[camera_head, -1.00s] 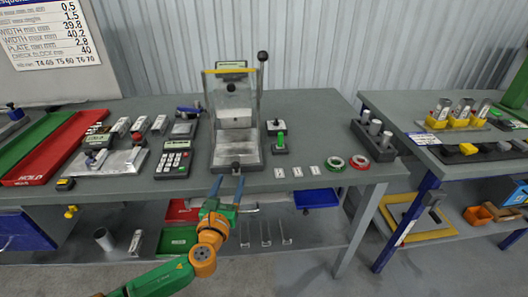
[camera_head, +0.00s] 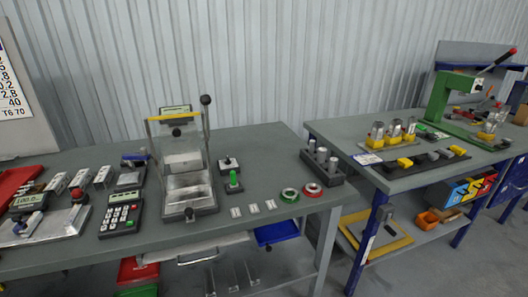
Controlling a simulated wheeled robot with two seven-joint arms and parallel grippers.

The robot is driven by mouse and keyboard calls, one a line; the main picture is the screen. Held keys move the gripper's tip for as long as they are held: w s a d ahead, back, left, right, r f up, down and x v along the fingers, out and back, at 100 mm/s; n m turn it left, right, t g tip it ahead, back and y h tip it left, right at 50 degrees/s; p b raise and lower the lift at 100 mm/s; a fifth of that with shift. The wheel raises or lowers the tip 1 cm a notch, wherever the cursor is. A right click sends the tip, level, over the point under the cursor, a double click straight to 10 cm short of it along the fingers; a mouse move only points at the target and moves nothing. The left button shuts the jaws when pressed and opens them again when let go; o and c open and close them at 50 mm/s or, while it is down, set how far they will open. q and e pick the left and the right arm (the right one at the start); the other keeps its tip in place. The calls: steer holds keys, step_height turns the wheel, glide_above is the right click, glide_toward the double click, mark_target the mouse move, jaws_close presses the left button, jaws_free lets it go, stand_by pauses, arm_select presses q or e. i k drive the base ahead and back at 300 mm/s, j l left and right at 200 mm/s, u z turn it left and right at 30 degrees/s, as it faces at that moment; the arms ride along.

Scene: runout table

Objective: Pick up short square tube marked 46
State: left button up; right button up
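Several short grey blocks with pale tops, which look like square tubes, stand in a row at the left of the table. They are a left one (camera_head: 57,183), a middle one (camera_head: 80,179) and a right one (camera_head: 103,176). Their markings are too small to read, so I cannot tell which is marked 46. Neither of my grippers is in view.
A fixture with a raised clear guard (camera_head: 182,150) stands mid-table. A calculator-like device (camera_head: 121,215), green tape (camera_head: 290,195) and red tape (camera_head: 313,190) lie nearby. A dark block with cylinders (camera_head: 322,166) is at the right end. A second table (camera_head: 395,180) stands right, beyond a gap.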

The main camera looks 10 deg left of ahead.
mark_target(55, 187)
steer(key=u, duration=1.95)
